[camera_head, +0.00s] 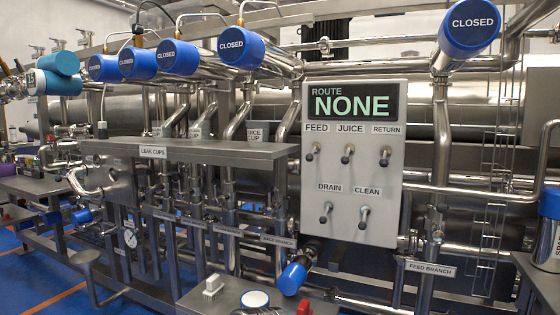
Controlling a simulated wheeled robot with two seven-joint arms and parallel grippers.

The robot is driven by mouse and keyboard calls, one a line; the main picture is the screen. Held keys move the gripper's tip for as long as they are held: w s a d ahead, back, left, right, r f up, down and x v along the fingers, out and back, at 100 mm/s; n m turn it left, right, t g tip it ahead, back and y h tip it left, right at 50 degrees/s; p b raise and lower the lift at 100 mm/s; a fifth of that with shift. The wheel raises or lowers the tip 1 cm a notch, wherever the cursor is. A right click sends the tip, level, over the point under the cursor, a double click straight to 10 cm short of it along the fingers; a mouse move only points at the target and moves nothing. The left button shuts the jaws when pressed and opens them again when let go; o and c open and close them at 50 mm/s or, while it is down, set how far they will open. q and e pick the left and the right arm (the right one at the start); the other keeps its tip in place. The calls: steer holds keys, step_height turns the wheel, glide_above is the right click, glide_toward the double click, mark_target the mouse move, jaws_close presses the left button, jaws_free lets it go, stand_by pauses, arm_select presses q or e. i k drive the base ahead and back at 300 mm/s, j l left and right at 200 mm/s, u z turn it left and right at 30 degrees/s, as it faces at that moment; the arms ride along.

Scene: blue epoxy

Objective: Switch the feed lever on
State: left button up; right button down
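The feed lever (313,152) is a small metal toggle under the FEED label at the upper left of a light grey control panel (345,185). The juice lever (347,154) and return lever (385,156) are in the same row. The drain lever (326,213) and clean lever (363,217) are below. All the levers look alike in pose; their on or off position is hard to tell. The route display (352,103) reads NONE in green. Neither of my grippers can be made out in the head view.
Blue valve heads marked CLOSED (239,46) line the pipes at upper left; another (468,27) is right of the panel. A grey LEAK CUPS shelf (220,152) juts out left of the panel. A low grey surface (225,292) holds small items in front. The panel's face is unobstructed.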

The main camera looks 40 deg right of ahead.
mark_target(309, 158)
steer(key=z, duration=1.7)
steer(key=j+z, duration=0.15)
steer(key=j, duration=0.2)
steer(key=k+j+z, duration=0.15)
steer(key=j, duration=0.2)
